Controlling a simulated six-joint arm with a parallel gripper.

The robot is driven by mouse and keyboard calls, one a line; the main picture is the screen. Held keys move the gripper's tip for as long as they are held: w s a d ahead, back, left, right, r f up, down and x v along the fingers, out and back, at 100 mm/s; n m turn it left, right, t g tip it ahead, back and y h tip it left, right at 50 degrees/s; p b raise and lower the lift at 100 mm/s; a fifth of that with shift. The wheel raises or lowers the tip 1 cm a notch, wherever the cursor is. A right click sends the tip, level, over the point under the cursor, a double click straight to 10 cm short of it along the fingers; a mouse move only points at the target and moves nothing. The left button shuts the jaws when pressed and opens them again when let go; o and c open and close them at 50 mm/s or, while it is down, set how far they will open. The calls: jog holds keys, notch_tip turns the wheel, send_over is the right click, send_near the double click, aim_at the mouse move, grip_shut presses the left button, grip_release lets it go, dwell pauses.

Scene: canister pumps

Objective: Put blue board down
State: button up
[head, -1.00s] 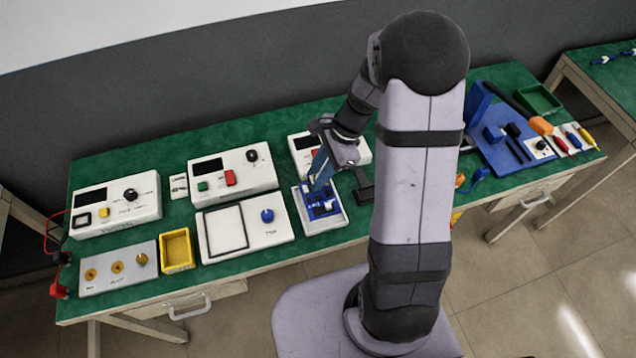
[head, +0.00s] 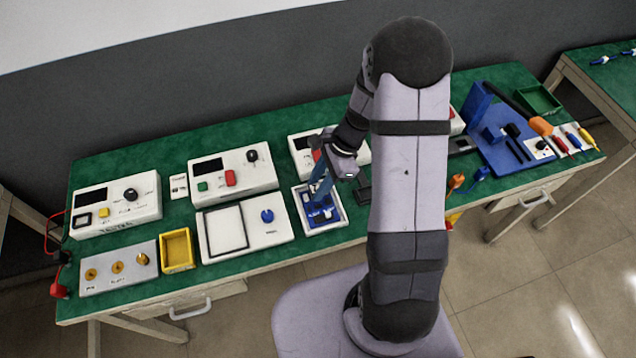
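A white tray (head: 341,222) stands near the front edge of the green table, and blue board pieces (head: 321,214) with dark parts lie inside its rim. My gripper (head: 321,190) points down over the tray's back part. A narrow blue upright shape shows at its fingertips; I cannot tell whether it is the fingers or a held board. The fingertips are small in this view and whether they are apart is unclear. My arm covers the table to the right of the tray.
A white panel with a blue knob (head: 267,216) stands close left of the tray. White instrument boxes (head: 233,176) line the back. A yellow bin (head: 177,250) is further left. A blue fixture (head: 500,150) and a green bin (head: 539,98) stand right.

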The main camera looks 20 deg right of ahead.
jog(key=shift+o, duration=0.7)
jog(key=shift+r, duration=0.2)
jog(key=b+v, duration=0.1)
jog(key=v, duration=1.1)
jog(key=n+h, duration=0.2)
jog(key=n, duration=0.5)
send_over(330, 211)
jog(key=s+a+f+n+h, duration=0.1)
jog(key=s+n+h, duration=0.1)
jog(key=s+n, duration=0.6)
jog(key=shift+a+f+n, duration=0.35)
jog(key=shift+f+n, duration=0.05)
jog(key=shift+n, duration=1.2)
